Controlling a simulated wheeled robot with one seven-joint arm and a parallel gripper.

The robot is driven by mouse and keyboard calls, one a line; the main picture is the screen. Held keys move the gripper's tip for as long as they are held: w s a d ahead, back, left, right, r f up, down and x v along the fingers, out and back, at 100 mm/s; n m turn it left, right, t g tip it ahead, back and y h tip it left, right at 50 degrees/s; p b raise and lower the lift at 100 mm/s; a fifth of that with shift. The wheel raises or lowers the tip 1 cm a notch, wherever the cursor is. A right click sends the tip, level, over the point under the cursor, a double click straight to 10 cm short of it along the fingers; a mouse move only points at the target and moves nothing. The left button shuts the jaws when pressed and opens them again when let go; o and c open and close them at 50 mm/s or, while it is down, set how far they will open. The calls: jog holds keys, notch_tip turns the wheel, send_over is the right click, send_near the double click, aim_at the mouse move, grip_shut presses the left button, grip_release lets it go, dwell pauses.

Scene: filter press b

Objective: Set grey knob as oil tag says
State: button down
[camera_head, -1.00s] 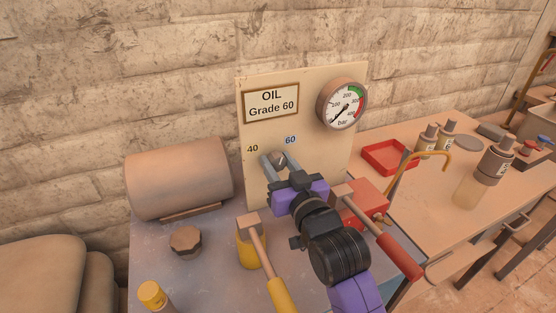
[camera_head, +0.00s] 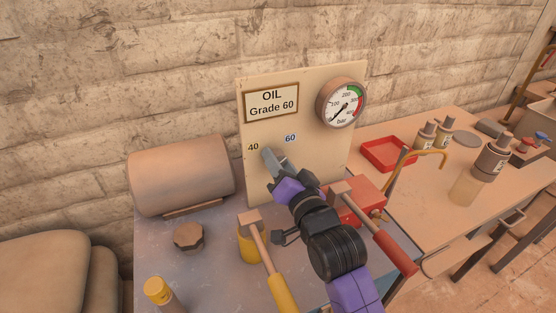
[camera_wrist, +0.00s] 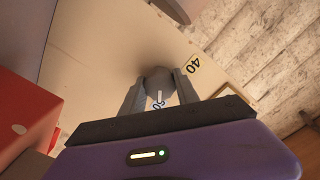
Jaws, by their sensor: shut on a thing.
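The cream panel (camera_head: 325,150) carries a framed tag (camera_head: 271,102) reading "OIL Grade 60". My gripper (camera_head: 274,158) is at the panel below these labels, rolled to a slant. In the wrist view it is shut on the grey knob (camera_wrist: 158,74), one finger on each side. In the head view the gripper mostly hides the knob.
A pressure gauge (camera_head: 341,103) is on the panel's upper right. A red box (camera_head: 357,204) with a red-handled lever and a yellow-handled lever (camera_head: 268,260) stand close to my arm. A tan cylinder (camera_head: 180,174) is at left; a red tray (camera_head: 388,154) and bottles are at right.

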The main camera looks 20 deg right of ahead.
dwell(0.4)
jog(key=c, duration=0.9)
grip_release()
jog(key=shift+s, duration=0.1)
jog(key=s, duration=0.7)
jog(key=shift+s+b, duration=0.3)
jog(key=shift+b, duration=0.1)
jog(key=shift+r, duration=0.1)
